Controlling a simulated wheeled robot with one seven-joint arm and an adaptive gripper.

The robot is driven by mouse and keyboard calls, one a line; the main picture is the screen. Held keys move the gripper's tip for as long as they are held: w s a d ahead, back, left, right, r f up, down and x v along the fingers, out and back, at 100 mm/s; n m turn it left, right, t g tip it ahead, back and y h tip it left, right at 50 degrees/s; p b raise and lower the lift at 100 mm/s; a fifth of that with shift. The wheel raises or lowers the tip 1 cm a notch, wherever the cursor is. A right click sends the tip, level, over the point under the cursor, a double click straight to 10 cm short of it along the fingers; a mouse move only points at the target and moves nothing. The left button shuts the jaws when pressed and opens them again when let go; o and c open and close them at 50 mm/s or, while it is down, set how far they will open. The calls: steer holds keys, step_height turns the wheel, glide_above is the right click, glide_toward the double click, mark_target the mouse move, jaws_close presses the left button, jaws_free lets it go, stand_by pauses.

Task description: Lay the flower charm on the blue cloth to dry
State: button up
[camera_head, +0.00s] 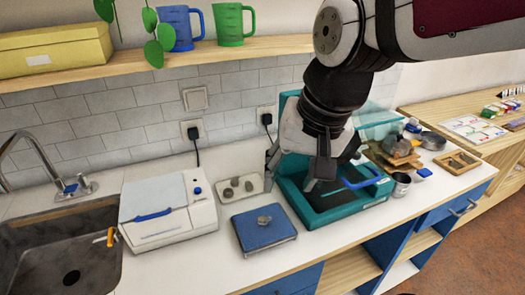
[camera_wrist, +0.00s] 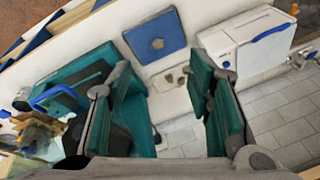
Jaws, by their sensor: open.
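The blue cloth (camera_head: 265,234) lies flat on the white counter, left of the teal machine. A small grey piece (camera_head: 264,220) rests on it; it looks like the flower charm, though its outline is too small to be sure. The wrist view also shows the cloth (camera_wrist: 140,37) with the grey piece (camera_wrist: 157,43) near its middle. My gripper (camera_head: 294,172) is open, with nothing seen between its fingers. It is above the counter, behind and to the right of the cloth and apart from it. In the wrist view its spread fingers (camera_wrist: 160,72) point towards the cloth.
A small white tray (camera_head: 252,193) with several grey pieces lies behind the cloth. A teal machine (camera_head: 345,203) with a blue handle stands under my gripper. A white box machine (camera_head: 168,215) and a sink (camera_head: 60,262) are at left. A metal cup (camera_head: 401,186) stands at right.

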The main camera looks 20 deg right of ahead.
steer(key=s+r+n+t+h, duration=0.1)
steer(key=s+n, duration=0.3)
steer(key=s, duration=0.2)
steer(key=shift+d+r+n+t, duration=0.25)
steer(key=shift+r+n+t, duration=0.1)
steer(key=shift+n+t, duration=0.05)
steer(key=shift+w, duration=0.1)
stand_by(1.1)
